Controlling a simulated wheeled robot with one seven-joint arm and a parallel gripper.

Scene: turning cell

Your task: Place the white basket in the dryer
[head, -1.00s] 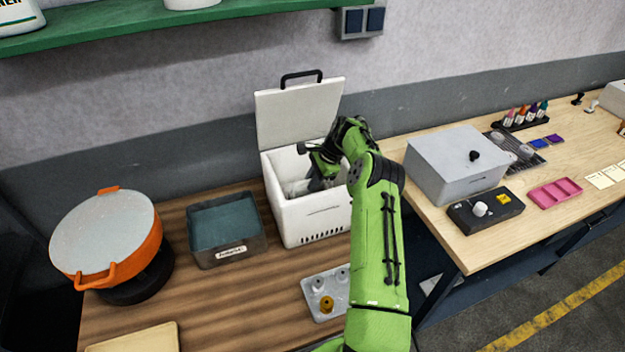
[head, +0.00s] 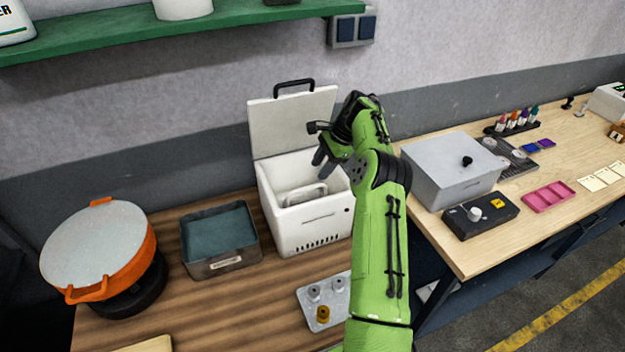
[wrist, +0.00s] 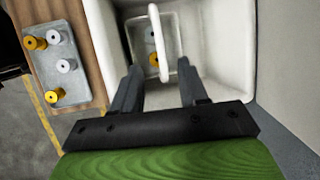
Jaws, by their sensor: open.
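The dryer (head: 312,229) is a white box on the brown wooden bench in the head view, with its lid (head: 291,122) standing open at the back. The white basket (head: 303,193) sits inside the dryer. Its upright loop handle (wrist: 164,32) shows in the wrist view, with a yellow-orange part and a grey part in the basket. My gripper (head: 322,160) is open and empty above the dryer opening. In the wrist view my gripper (wrist: 159,68) has its fingers spread apart, pointing down toward the basket, clear of the handle.
A grey tray with parts (head: 322,303) lies in front of the dryer. A dark bin (head: 222,265) and an orange pot (head: 100,252) stand to its left. A grey lidded box (head: 450,178) is on the lighter table to the right. A green shelf (head: 200,35) is above.

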